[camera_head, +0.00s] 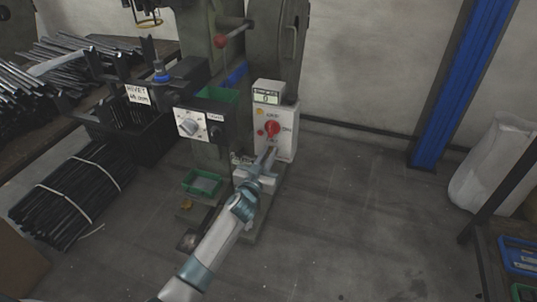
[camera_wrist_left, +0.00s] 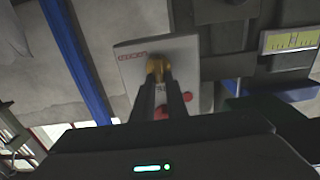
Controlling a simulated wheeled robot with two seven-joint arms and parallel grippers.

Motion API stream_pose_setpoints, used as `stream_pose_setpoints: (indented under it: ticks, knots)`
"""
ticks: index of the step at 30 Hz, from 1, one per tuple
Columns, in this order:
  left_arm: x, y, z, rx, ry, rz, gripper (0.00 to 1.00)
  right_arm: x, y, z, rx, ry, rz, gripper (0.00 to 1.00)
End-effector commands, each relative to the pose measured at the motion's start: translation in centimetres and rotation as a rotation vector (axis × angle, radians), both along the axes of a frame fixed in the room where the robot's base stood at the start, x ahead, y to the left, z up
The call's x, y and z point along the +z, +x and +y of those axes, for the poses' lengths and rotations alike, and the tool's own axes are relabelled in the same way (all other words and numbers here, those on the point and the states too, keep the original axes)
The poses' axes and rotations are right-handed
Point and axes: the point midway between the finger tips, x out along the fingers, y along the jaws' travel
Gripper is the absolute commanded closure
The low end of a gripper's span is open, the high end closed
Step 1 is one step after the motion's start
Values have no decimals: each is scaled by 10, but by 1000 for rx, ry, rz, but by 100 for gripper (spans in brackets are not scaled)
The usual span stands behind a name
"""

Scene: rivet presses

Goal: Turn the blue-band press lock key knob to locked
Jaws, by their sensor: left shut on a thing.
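The press (camera_head: 267,45) stands at the centre of the head view, with a pale control box (camera_head: 284,143) on its right side. A red knob (camera_head: 271,128) is on the box face. My left gripper (camera_head: 267,157) reaches the lower part of that face, just below the red knob. In the left wrist view, my left gripper's fingers (camera_wrist_left: 160,82) are shut on a small brass key knob (camera_wrist_left: 158,66) on the pale panel (camera_wrist_left: 185,55). Red lettering is left of it, and red parts show beside the fingers. The key knob is hidden in the head view. My right gripper is not in view.
A panel with a white dial (camera_head: 189,124) and a green bin (camera_head: 203,183) are left of my arm. Bundled dark rods (camera_head: 70,195) lie further left. A blue column (camera_head: 450,85) stands at the right. The floor between is clear.

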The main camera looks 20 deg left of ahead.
Motion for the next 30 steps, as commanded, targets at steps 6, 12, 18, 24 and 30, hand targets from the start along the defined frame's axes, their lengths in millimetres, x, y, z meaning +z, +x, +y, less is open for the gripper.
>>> stream_pose_setpoints:
  ticks: [6, 12, 18, 24, 30]
  knots:
    - [0, 0, -1, 0, 60, -2, 100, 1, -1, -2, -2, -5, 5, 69]
    - [0, 0, -3, 0, 177, -5, 100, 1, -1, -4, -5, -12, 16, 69]
    - [-1, -1, -6, 0, 344, -11, 100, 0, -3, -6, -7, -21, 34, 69]
    - [-3, -1, -9, 0, 533, -17, 100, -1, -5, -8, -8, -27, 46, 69]
    - [-6, -1, -12, 0, 724, -23, 100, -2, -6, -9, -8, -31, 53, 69]
